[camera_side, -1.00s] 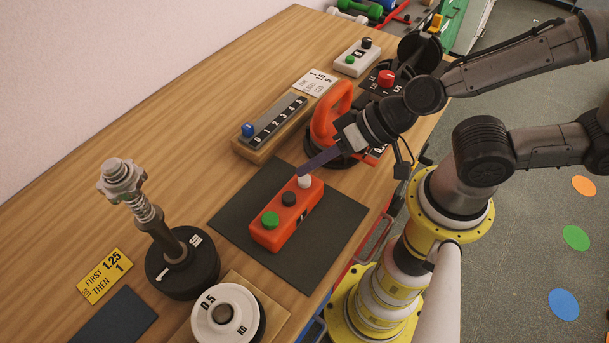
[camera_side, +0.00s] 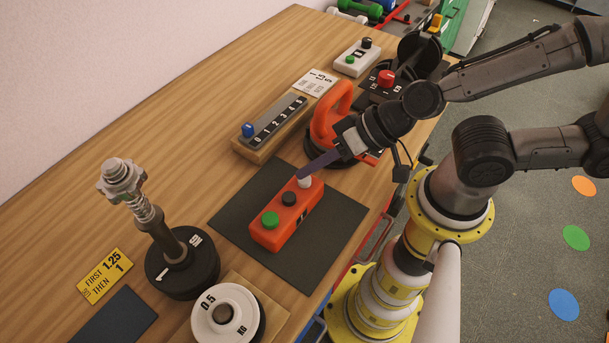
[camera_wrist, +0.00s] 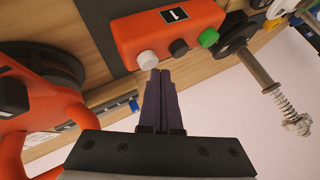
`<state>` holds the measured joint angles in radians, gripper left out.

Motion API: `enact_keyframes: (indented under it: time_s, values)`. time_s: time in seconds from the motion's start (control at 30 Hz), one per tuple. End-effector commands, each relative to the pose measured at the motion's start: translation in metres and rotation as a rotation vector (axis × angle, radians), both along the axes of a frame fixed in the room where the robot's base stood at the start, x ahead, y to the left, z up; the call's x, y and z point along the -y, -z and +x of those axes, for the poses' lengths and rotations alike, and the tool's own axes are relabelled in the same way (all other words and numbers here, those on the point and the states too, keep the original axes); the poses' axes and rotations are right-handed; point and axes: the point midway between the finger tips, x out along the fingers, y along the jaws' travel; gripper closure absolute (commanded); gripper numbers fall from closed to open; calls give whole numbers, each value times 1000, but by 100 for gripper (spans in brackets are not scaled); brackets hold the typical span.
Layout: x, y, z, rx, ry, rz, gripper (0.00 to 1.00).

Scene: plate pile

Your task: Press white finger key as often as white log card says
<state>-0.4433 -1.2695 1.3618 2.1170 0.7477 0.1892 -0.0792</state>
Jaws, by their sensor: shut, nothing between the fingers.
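The orange box (camera_side: 287,213) lies on a dark mat (camera_side: 340,221) and carries a green key (camera_side: 270,219), a black key (camera_side: 289,198) and a white key (camera_side: 304,182). My gripper (camera_side: 302,174) is shut and empty, its dark fingertips right at the white key. In the wrist view the fingertips (camera_wrist: 160,73) are beside the white key (camera_wrist: 147,59); I cannot tell whether they touch it. The white card (camera_side: 315,82) lies flat on the table behind the numbered slider; its print is too small to read surely.
A numbered slider with a blue knob (camera_side: 248,130) and an orange-handled weight (camera_side: 330,112) stand behind the box. A spring post with a black disc (camera_side: 182,265), a white disc (camera_side: 228,311) and a yellow card (camera_side: 104,276) are at the front left.

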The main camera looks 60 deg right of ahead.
Motion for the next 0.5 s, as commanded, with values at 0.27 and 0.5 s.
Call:
enact_keyframes:
  time_s: [0.27,0.5]
  values:
    - [0,3,0,-1,0,-1,100]
    - [0,5,0,0,0,0,100]
